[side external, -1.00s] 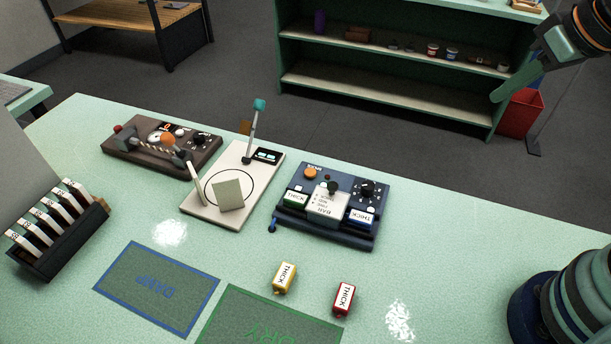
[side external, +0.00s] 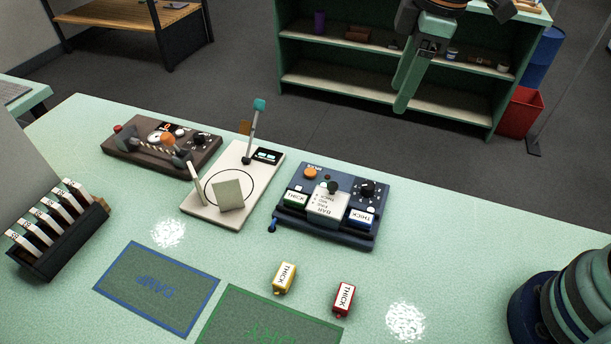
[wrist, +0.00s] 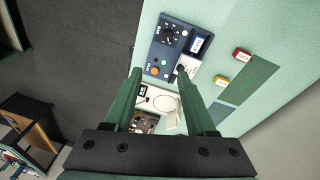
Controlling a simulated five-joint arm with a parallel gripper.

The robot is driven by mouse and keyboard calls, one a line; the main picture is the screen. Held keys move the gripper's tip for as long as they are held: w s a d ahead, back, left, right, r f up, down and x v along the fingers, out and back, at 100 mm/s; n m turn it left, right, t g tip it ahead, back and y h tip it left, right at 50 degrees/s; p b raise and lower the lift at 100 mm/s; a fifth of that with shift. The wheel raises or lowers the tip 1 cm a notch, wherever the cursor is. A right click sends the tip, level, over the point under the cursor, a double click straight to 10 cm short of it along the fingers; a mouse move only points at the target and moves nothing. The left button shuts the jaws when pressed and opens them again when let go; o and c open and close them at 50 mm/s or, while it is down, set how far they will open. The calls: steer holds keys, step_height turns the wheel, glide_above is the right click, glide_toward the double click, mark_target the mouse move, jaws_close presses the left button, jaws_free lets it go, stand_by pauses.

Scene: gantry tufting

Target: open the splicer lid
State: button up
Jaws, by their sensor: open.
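The navy machine (side external: 318,232), which looks like the splicer, stands on the mint table with a dial and an orange button. A pale printed flap (side external: 328,206), probably its lid, lies down across its middle with a dark round knob at its back edge. A green-ended THICK block (side external: 296,199) and a blue-ended THICK block (side external: 361,217) sit either side of it. My gripper (side external: 404,100) is open and empty, high above and behind the machine. In the wrist view the machine (wrist: 158,60) shows just beyond my spread fingers (wrist: 163,76), touching nothing.
Left of the machine are a white plate device (side external: 200,212) with an upright teal-tipped rod and a brown machine (side external: 130,153). Yellow (side external: 284,278) and red (side external: 344,298) THICK blocks stand in front. A dark rack (side external: 62,240) is at far left.

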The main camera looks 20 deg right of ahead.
mark_target(333, 185)
steer(key=w+a+f+n+g, duration=0.1)
steer(key=a+f+n, duration=0.2)
steer(key=a, duration=0.2)
steer(key=a+f+n+g, duration=0.1)
steer(key=a+f+n, duration=0.15)
steer(key=a, duration=0.25)
steer(key=shift+n+h, duration=0.4)
steer(key=shift+n, duration=0.05)
steer(key=f, duration=1.1)
steer(key=shift+w+d+f, duration=0.1)
steer(key=shift+d+f, duration=0.1)
steer(key=shift+f, duration=0.1)
jaws_close()
